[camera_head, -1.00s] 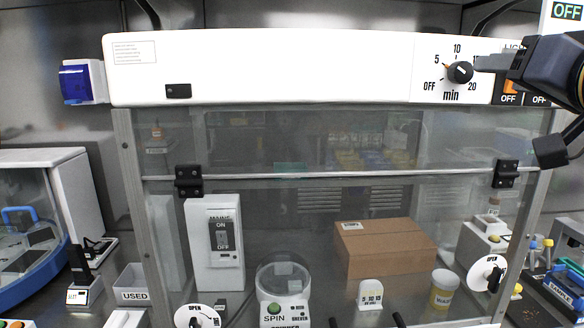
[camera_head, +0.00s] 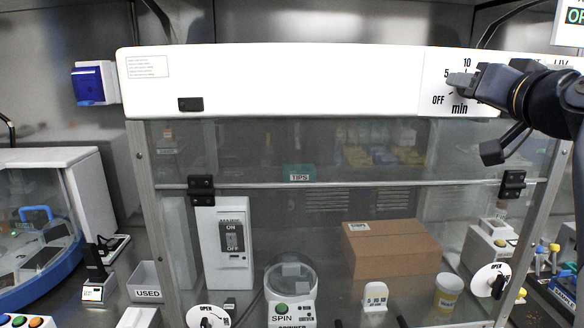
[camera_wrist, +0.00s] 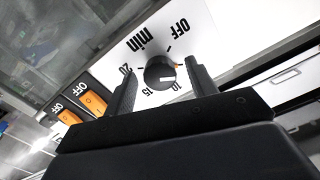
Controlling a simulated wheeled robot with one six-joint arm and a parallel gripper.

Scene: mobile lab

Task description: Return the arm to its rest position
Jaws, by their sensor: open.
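My gripper (camera_head: 462,83) is at the upper right in the head view, in front of the timer dial on the white top panel (camera_head: 290,82) of the cabinet. It hides the knob there. In the wrist view my gripper (camera_wrist: 161,68) has its two black fingers spread wide, with the black timer knob (camera_wrist: 160,73) showing between them. The knob shows a gap to each finger in the picture. How far the fingertips stand from the panel I cannot tell. My arm comes in from the right edge.
Orange switches (camera_wrist: 92,103) sit beside the dial. Below the panel is the glass sash (camera_head: 340,150). Behind it are a cardboard box (camera_head: 391,248), a white mains switch box (camera_head: 222,245) and a spinner (camera_head: 290,285). A blue-lidded wall box (camera_head: 88,84) hangs at left.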

